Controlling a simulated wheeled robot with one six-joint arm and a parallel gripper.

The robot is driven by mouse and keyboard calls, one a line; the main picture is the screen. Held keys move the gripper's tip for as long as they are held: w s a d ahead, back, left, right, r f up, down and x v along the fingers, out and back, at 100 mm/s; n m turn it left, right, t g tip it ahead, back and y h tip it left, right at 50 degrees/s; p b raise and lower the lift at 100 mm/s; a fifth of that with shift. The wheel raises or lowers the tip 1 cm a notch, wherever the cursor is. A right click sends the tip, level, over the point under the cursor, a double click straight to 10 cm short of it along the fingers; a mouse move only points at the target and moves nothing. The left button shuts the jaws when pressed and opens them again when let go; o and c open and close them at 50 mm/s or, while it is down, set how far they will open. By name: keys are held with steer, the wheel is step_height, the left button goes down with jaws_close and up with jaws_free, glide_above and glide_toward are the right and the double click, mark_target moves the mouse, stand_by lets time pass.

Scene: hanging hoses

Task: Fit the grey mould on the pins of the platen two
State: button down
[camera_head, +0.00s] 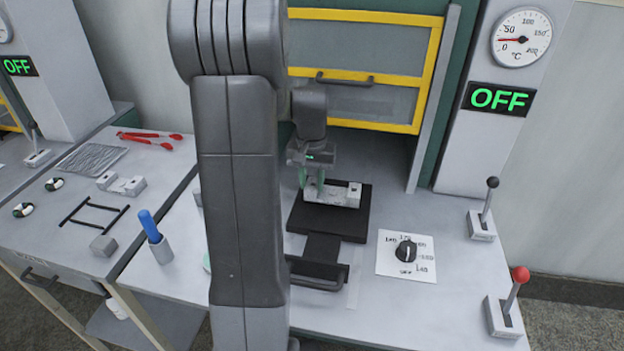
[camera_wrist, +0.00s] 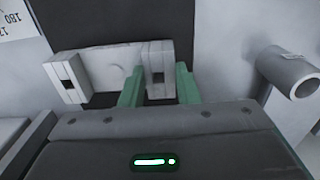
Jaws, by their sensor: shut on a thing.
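The grey mould (camera_head: 345,194) is a pale block piece with raised ends, over the black platen (camera_head: 352,227) in front of the yellow-framed guard. My gripper (camera_head: 313,189) points down with its green fingers at the mould's left end. In the wrist view, my gripper (camera_wrist: 160,88) is shut with its fingers on both sides of one end block of the mould (camera_wrist: 110,68). The other end block sticks out to the left. The platen's pins are hidden, and I cannot tell whether the mould rests on the platen or sits slightly above it.
The yellow-framed guard (camera_head: 361,93) is raised behind the platen. A dial (camera_head: 406,251) and two levers (camera_head: 486,207) stand to the right. A blue-handled tool in a cup (camera_head: 150,228) stands to the left. The left bench holds red tongs (camera_head: 150,137) and a similar grey piece (camera_head: 121,184).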

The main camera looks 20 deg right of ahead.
steer(key=shift+f+b, duration=0.45)
steer(key=shift+f, duration=0.45)
stand_by(1.2)
stand_by(0.3)
steer(key=c, duration=1)
jaws_free()
step_height(320, 180, up, 14)
steer(key=shift+f, duration=0.1)
step_height(320, 180, down, 14)
steer(key=shift+r, duration=0.3)
